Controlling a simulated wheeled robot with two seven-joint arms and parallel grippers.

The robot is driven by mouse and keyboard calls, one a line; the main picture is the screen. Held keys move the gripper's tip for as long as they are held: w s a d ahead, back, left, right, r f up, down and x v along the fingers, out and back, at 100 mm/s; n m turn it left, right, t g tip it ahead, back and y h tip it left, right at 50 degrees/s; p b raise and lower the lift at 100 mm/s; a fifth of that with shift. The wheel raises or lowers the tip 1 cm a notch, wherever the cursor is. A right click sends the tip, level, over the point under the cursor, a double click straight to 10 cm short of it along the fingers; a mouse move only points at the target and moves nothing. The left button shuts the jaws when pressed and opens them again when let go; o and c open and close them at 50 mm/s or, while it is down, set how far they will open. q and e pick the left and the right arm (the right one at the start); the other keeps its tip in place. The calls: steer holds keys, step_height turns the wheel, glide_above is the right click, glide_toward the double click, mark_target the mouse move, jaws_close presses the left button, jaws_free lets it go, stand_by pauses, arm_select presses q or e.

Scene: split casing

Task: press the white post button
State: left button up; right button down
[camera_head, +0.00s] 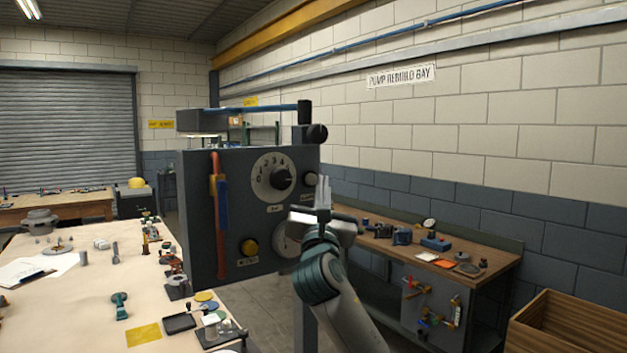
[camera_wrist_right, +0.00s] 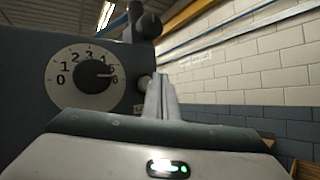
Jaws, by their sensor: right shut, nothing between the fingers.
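A grey control box (camera_head: 200,240) stands in the middle of the head view. My left gripper is not in view.
A cluttered bench (camera_head: 60,310) is at left, a workbench (camera_head: 490,262) at right. A wooden crate (camera_head: 570,335) is at lower right.

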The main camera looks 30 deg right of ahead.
steer(key=s+p, duration=0.3)
steer(key=s, duration=0.3)
steer(key=shift+d, duration=0.2)
stand_by(0.4)
stand_by(0.5)
